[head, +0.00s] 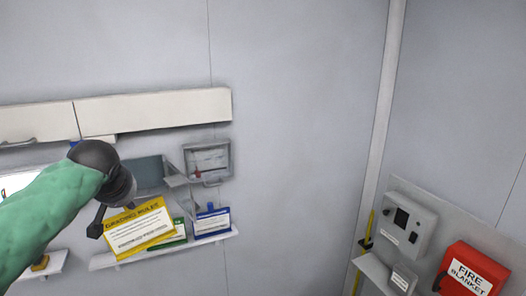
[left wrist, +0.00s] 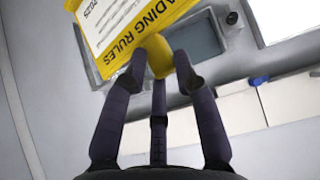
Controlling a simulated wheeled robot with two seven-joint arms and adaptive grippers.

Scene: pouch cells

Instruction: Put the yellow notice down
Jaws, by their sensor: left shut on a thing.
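The yellow notice (head: 140,229), headed "GRADING RULES", is tilted in the head view, in front of the left part of a narrow wall shelf (head: 105,261). My left gripper (head: 128,207) is shut on it at its upper edge. In the left wrist view the fingers (left wrist: 160,75) close around a yellow knob (left wrist: 157,55) on the notice (left wrist: 125,30). I cannot tell whether the notice's lower edge touches the shelf. My right gripper is not in view.
A green notice (head: 180,238), partly covered by the yellow one, and a blue notice (head: 212,224) stand on the shelf. A grey-framed panel (head: 207,160) hangs above. A red fire blanket box (head: 470,272) is at the far right.

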